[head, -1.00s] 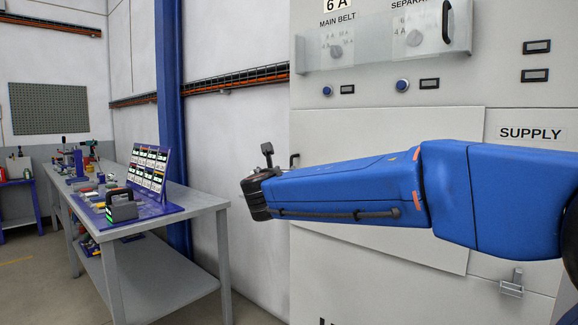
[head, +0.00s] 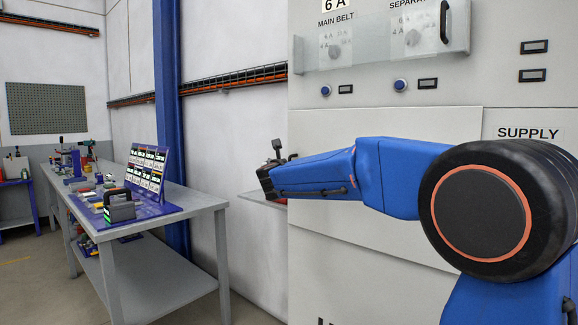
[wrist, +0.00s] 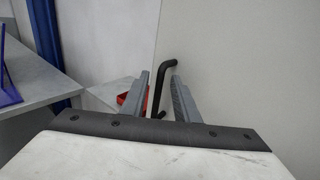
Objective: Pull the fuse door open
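The fuse door (head: 400,125) is a large pale panel on the front of the cabinet, partly hidden behind my arm in the head view. I cannot tell whether it stands ajar. Its black bar handle (wrist: 159,90) shows upright in the wrist view, between the two grey fingers of my gripper (wrist: 160,85). The fingers are apart, with gaps beside the bar, and are not clamped on it. In the head view my gripper (head: 268,178) is at the door's left edge, its fingers mostly hidden.
A grey workbench (head: 190,208) with a blue sign board (head: 148,167) stands at left, with clear floor before it. A small red item (wrist: 124,98) lies on a pale surface beyond my gripper. A clear cover with a handle (head: 444,20) is above the door.

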